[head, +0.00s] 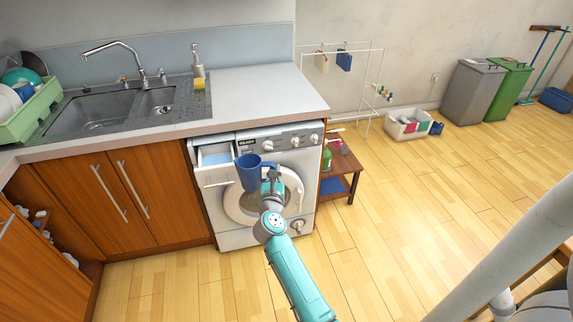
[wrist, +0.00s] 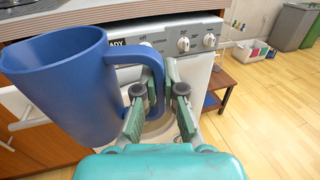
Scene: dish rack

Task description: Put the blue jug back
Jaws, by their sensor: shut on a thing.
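The blue jug (head: 248,171) is held in the air in front of the washing machine, close to its open detergent drawer. In the wrist view the blue jug (wrist: 62,90) is upright or nearly so, its open mouth up and its handle on the right. My gripper (wrist: 160,95) is shut on the handle, with one finger on each side. In the head view my gripper (head: 270,186) is small and partly hidden by the wrist. The jug's inside is hidden in the wrist view.
The washing machine (head: 236,240) has its detergent drawer (head: 216,156) pulled out. A low wooden shelf (head: 344,163) with bottles stands to its right. The grey countertop (head: 255,92) has a wide clear stretch right of the sink (head: 95,112). The floor at right is open.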

